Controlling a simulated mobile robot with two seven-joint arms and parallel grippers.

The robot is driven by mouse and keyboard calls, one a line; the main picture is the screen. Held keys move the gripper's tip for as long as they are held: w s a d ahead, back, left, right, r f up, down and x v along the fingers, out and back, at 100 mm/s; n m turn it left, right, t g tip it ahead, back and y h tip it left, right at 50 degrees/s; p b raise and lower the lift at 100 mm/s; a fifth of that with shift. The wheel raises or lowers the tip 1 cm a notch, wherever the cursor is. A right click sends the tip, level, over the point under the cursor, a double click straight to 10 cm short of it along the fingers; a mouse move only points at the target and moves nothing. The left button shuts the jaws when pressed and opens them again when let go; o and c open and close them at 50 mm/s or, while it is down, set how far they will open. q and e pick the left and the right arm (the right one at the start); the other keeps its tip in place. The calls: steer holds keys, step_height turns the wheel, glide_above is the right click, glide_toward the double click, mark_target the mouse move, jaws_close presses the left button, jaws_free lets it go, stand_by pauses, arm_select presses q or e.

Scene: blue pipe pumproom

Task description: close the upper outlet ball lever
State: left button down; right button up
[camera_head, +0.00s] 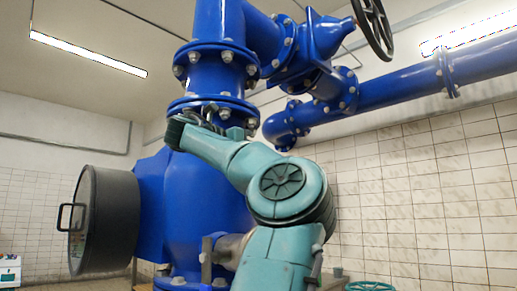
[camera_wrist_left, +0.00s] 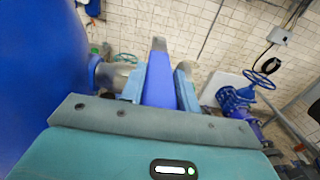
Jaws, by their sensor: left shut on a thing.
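My left gripper (camera_wrist_left: 159,82) is in the left wrist view, shut on a flat blue bar (camera_wrist_left: 158,88) with a grey end that sticks up between its fingers. I take this bar for the ball lever, but its pivot is hidden behind my gripper. A silver cylindrical fitting (camera_wrist_left: 113,76) on a blue flange lies just left of the fingers. In the head view a teal arm of mine covers the middle of the blue machinery, and I cannot make out the fingers or the lever there. My right gripper is in neither view.
A large blue vessel (camera_head: 205,190) with a dark round cover (camera_head: 105,220) stands in the head view. Blue pipes (camera_head: 400,90) and a dark handwheel (camera_head: 373,25) are overhead. A smaller blue valve (camera_wrist_left: 238,102) stands at right in the wrist view. The tiled wall is behind.

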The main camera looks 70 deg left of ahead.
arm_select(q)
steer(key=shift+r, duration=0.2)
stand_by(0.3)
steer(key=c, duration=1.5)
jaws_free()
steer(key=o, duration=0.5)
steer(key=shift+s+a+f, duration=0.15)
steer(key=shift+a, duration=0.15)
steer(key=shift+c, duration=0.2)
steer(key=shift+d, duration=0.1)
